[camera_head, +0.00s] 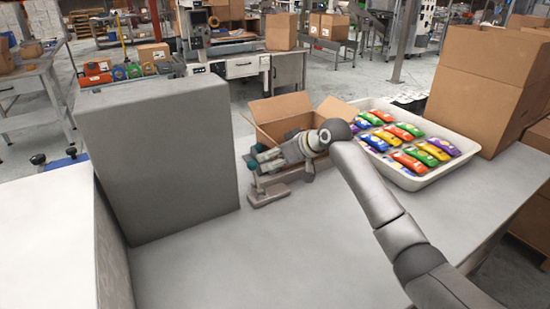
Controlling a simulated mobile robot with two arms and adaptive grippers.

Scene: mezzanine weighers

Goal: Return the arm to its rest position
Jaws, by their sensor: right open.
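My right arm (375,190) comes in from the lower right and bends at a dark joint over the table. Its gripper (255,156) points left, with teal fingertips apart and nothing visible between them. It is in front of an open cardboard box (285,106) and above a small grey weighing stand (268,195). The gripper and forearm hide part of the box's front and part of the stand. I cannot tell whether the gripper touches either. My left gripper is not in view.
A white tray (442,176) of colourful packets lies right of the arm. Large cardboard boxes (485,90) stand behind it at the right. A tall grey block (160,160) stands at the left. The grey tabletop (270,265) is clear in front.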

